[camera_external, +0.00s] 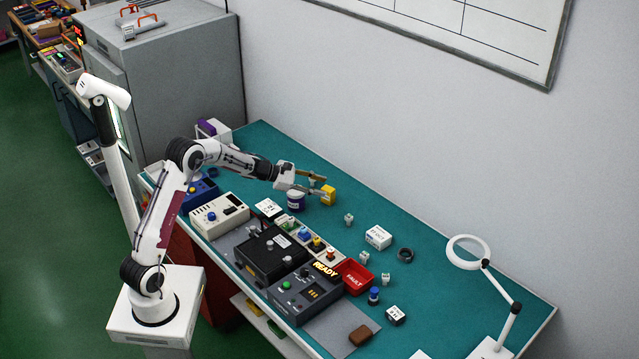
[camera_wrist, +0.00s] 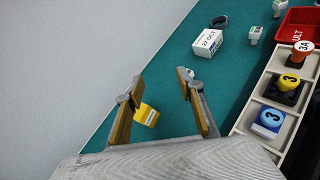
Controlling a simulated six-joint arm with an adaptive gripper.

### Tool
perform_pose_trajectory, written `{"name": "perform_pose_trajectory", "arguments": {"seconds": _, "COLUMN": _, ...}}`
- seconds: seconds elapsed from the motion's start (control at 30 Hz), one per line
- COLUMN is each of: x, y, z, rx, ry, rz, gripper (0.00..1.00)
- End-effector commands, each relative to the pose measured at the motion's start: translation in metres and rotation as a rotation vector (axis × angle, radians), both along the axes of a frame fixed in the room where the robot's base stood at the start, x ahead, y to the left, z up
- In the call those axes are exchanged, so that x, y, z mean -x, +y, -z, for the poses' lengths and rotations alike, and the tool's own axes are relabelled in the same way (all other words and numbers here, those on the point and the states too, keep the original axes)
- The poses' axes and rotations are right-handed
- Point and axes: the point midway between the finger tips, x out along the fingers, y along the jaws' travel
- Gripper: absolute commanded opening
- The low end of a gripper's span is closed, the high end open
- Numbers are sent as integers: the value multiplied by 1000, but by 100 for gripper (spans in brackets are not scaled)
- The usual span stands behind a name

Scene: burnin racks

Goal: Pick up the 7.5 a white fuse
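Several small pale fuse-like parts stand on the teal bench, their ratings too small to read. One stands alone in the external view (camera_external: 349,219); in the wrist view a small pale part (camera_wrist: 190,72) shows partly hidden behind the right fingertip. Two others stand near the red tray, a nearer one (camera_external: 363,257) and a farther one (camera_external: 385,278); the wrist view shows them too (camera_wrist: 255,33). My gripper (camera_external: 318,184) hangs above the far part of the bench by a yellow block (camera_external: 328,198). In the wrist view its fingers (camera_wrist: 160,78) are spread, with nothing held.
The yellow block (camera_wrist: 146,115) lies beside the left finger in the wrist view. A white date box (camera_external: 378,237), black ring (camera_external: 405,255), red FAULT tray (camera_external: 354,276) and a lamp (camera_external: 468,250) stand rightward. A blue-and-white jar (camera_external: 296,200) stands close below my gripper.

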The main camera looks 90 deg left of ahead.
Motion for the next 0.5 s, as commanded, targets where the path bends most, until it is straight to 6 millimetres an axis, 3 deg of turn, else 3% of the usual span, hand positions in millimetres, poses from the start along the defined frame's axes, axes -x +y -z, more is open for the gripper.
{"name": "perform_pose_trajectory", "arguments": {"seconds": 0.03, "x": 9, "y": 22, "z": 12, "rx": 35, "ry": -12, "rz": -55, "gripper": 38}}
{"name": "perform_pose_trajectory", "arguments": {"seconds": 0.2, "x": 38, "y": 85, "z": 41, "rx": 142, "ry": -68, "rz": -229, "gripper": 38}}
{"name": "perform_pose_trajectory", "arguments": {"seconds": 0.5, "x": 93, "y": 164, "z": 88, "rx": 283, "ry": -156, "rz": -469, "gripper": 38}}
